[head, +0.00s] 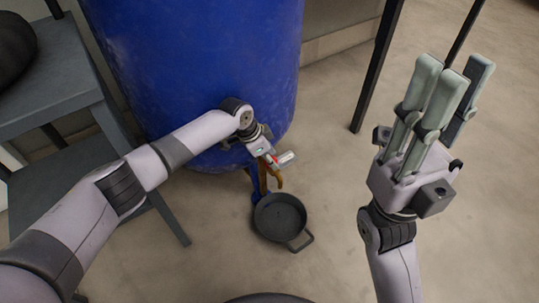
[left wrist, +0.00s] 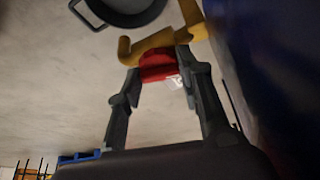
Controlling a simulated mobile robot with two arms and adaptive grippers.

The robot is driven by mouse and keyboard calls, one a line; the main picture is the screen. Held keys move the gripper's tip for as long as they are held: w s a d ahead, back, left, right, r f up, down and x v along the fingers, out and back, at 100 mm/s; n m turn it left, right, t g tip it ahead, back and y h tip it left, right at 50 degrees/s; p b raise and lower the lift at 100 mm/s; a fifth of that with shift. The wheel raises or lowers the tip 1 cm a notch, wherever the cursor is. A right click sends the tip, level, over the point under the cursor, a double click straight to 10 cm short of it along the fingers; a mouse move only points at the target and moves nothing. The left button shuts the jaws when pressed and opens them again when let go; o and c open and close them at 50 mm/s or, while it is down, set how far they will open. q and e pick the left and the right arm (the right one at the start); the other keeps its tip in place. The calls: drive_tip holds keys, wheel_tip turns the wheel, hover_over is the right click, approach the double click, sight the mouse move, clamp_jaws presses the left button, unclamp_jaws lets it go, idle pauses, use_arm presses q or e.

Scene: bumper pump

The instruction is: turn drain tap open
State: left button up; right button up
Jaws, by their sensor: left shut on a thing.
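The drain tap has a brass-yellow body (left wrist: 165,43) and a red handle (left wrist: 158,66), low on the blue barrel (head: 195,60). In the left wrist view, my left gripper (left wrist: 160,78) has its fingers on both sides of the red handle and is shut on it. In the head view, my left gripper (head: 272,158) is at the tap by the barrel's lower front, and the brass spout (head: 277,181) shows just below. My right gripper (head: 445,85) is raised at the right, fingers extended upward, open and empty.
A dark round pan (head: 280,217) with a side handle stands on the floor below the tap. A grey shelf unit (head: 65,85) stands at the left of the barrel. A thin dark post (head: 378,65) stands behind my right gripper. Floor between pan and right arm is clear.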

use_arm(q)
drive_tip(key=shift+w+r, duration=0.1)
drive_tip(key=shift+r, duration=0.05)
drive_tip(key=o, duration=1.2)
drive_tip(key=shift+c, duration=0.2)
wheel_tip(320, 180, up, 10)
